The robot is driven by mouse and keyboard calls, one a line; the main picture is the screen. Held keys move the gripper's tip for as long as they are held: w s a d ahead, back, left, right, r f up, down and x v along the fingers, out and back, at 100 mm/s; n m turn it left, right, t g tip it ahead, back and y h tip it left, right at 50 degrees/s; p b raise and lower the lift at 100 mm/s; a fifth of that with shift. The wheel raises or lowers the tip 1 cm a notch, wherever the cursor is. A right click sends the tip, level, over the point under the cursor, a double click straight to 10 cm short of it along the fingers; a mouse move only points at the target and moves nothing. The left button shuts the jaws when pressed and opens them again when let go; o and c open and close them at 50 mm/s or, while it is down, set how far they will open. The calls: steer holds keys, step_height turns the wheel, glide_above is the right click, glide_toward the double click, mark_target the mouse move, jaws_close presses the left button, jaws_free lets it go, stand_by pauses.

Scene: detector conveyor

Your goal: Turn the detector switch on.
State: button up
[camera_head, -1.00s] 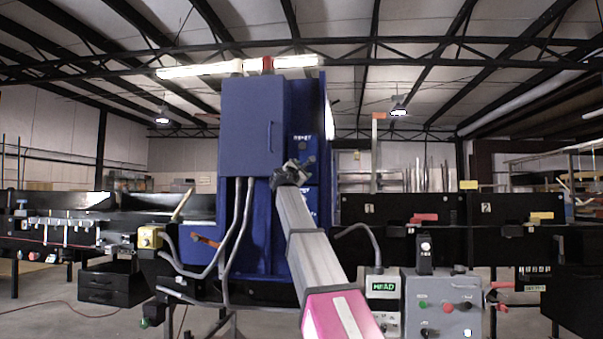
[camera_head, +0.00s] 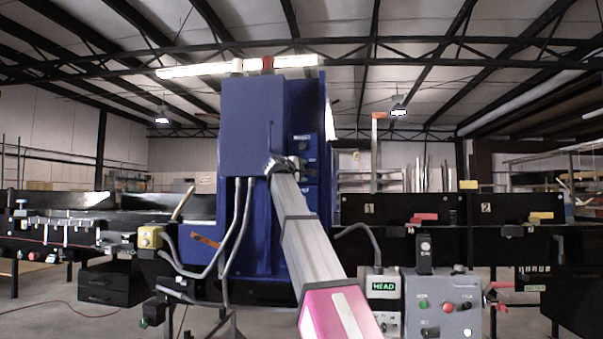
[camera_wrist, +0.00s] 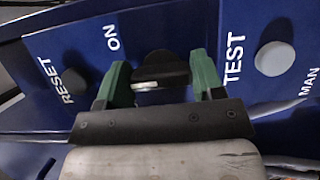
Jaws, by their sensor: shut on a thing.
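The detector switch (camera_wrist: 163,66) is a black knob on the blue panel, with the word ON up and left of it in the wrist view. A light metallic strip shows at its lower left. My gripper (camera_wrist: 160,78) has green fingers on either side of the knob and is shut on it. In the head view my gripper (camera_head: 284,164) is at the panel side of the tall blue detector cabinet (camera_head: 247,125). There the switch is hidden behind my gripper and arm.
In the wrist view a dark RESET button (camera_wrist: 75,89) lies left of the switch and a grey TEST button (camera_wrist: 274,58) lies right. A grey control box (camera_head: 438,318) with buttons stands at the lower right, beside a HEAD sign (camera_head: 383,287). Hoses hang at the cabinet's front.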

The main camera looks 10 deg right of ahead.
steer(key=m+y, duration=0.1)
steer(key=m, duration=0.3)
steer(key=shift+g, duration=0.4)
steer(key=m+y, duration=0.2)
steer(key=m, duration=0.1)
steer(key=shift+f+g, duration=0.1)
steer(key=shift+g, duration=0.2)
steer(key=shift+m+y, duration=0.3)
steer(key=o, duration=0.9)
steer(key=v, duration=1.1)
steer(key=shift+w, duration=0.1)
